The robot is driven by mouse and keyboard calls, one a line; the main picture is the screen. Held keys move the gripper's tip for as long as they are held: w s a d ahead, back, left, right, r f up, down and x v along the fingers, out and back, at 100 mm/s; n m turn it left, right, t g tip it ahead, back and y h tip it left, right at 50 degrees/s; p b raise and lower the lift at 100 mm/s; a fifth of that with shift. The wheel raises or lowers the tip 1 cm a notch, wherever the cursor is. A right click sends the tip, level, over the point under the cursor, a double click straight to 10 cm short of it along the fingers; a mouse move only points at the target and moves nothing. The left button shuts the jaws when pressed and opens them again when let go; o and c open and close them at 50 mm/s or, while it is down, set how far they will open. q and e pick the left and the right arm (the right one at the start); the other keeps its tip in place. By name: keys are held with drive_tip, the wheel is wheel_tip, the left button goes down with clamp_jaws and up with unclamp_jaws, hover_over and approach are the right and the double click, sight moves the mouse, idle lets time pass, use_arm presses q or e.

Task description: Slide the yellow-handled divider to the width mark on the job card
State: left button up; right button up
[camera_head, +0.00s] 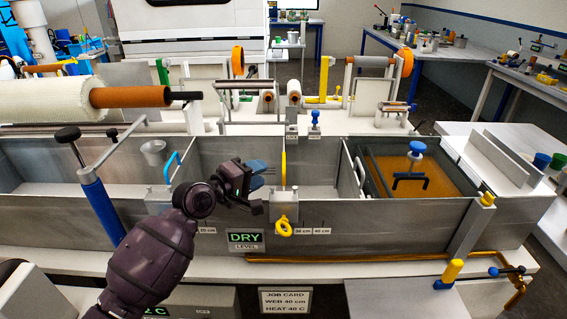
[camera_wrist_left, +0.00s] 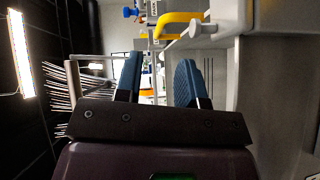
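The yellow-handled divider stands across the grey bath; its upright yellow handle (camera_head: 283,168) is near the middle. A clamp block with a yellow ring knob (camera_head: 283,228) sits below it on the front wall. The divider stands left of the 36 cm and 40 cm marks (camera_head: 312,230). The job card (camera_head: 285,300) reads WEB 40 cm, HEAT 40 C. My left gripper (camera_head: 263,174) is open and empty, just left of the handle and apart from it. In the left wrist view, the yellow handle (camera_wrist_left: 180,24) shows beyond the blue fingertips (camera_wrist_left: 158,72). My right gripper is not in view.
A blue-handled divider (camera_head: 172,166) stands to the left, near a metal cup (camera_head: 153,152). A white divider (camera_head: 357,170) and an amber resin pool (camera_head: 415,178) with a blue-knobbed tool (camera_head: 416,150) are to the right. A DRY LEVEL sign (camera_head: 245,239) is on the front wall.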

sight(284, 161)
use_arm(q)
drive_tip(key=b+x, duration=0.1)
drive_tip(key=x, duration=0.8)
drive_tip(key=shift+w+d, duration=0.1)
drive_tip(key=shift+d, duration=0.05)
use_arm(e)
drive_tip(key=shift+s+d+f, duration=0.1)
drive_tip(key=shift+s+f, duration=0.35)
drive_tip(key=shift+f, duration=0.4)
